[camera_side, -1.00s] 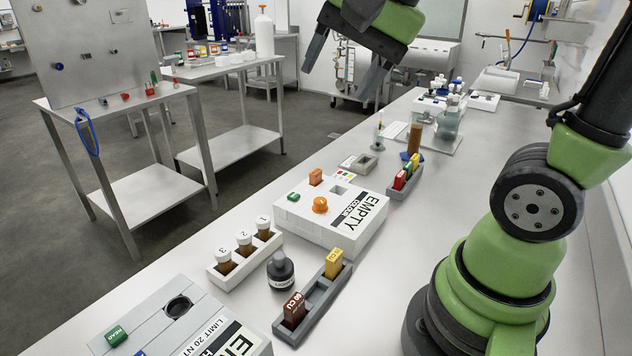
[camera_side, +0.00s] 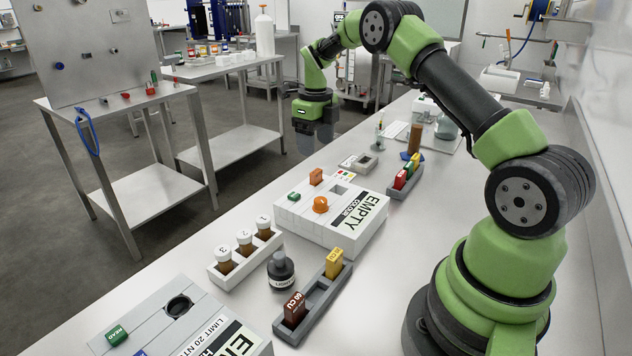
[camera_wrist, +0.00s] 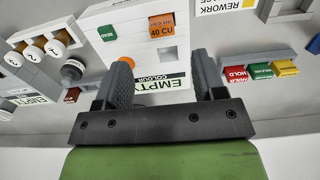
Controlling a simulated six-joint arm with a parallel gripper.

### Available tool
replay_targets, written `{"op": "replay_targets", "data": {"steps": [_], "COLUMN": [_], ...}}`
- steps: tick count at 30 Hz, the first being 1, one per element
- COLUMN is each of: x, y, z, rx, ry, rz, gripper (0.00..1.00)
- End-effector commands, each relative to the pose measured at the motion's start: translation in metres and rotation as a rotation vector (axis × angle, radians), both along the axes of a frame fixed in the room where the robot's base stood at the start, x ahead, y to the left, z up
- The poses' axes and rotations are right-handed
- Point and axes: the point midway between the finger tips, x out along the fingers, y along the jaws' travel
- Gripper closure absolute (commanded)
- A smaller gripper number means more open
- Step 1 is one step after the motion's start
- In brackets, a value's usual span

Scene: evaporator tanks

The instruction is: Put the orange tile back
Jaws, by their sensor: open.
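The orange tile (camera_side: 316,177) stands in the back part of the white box marked EMPTY COLOUR (camera_side: 355,238). In the wrist view the same tile (camera_wrist: 161,25) reads 40 CU. A square opening (camera_side: 342,190) shows in the box top beside it. A grey rack (camera_side: 318,300) holds a dark red 60 CU tile (camera_side: 295,309) and a yellow tile (camera_side: 334,263), with an empty gap between them. My gripper (camera_side: 314,143) points down, open and empty, above and behind the box. In the wrist view its fingers (camera_wrist: 165,78) are spread, with the box beyond them.
An orange round knob (camera_side: 320,204) and a green tile (camera_side: 293,196) are on the box. A vial rack (camera_side: 245,262) and dark bottle (camera_side: 281,270) stand in front. Another grey rack (camera_side: 405,185) holds red, green and yellow tiles. A second EMPTY box (camera_side: 190,325) is nearest.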

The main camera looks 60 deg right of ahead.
Motion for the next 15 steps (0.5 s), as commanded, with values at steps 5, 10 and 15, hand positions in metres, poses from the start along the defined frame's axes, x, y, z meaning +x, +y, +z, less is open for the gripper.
{"op": "replay_targets", "data": {"steps": [5,10,15], "x": [-0.001,0.0,0.001], "y": [0.0,0.0,-0.003], "z": [-0.026,-0.039,-0.066], "rx": [0.002,0.002,0.002], "ry": [0.003,0.001,0.002], "rz": [0.002,0.004,0.003], "gripper": [0.36,0.36,0.36]}}
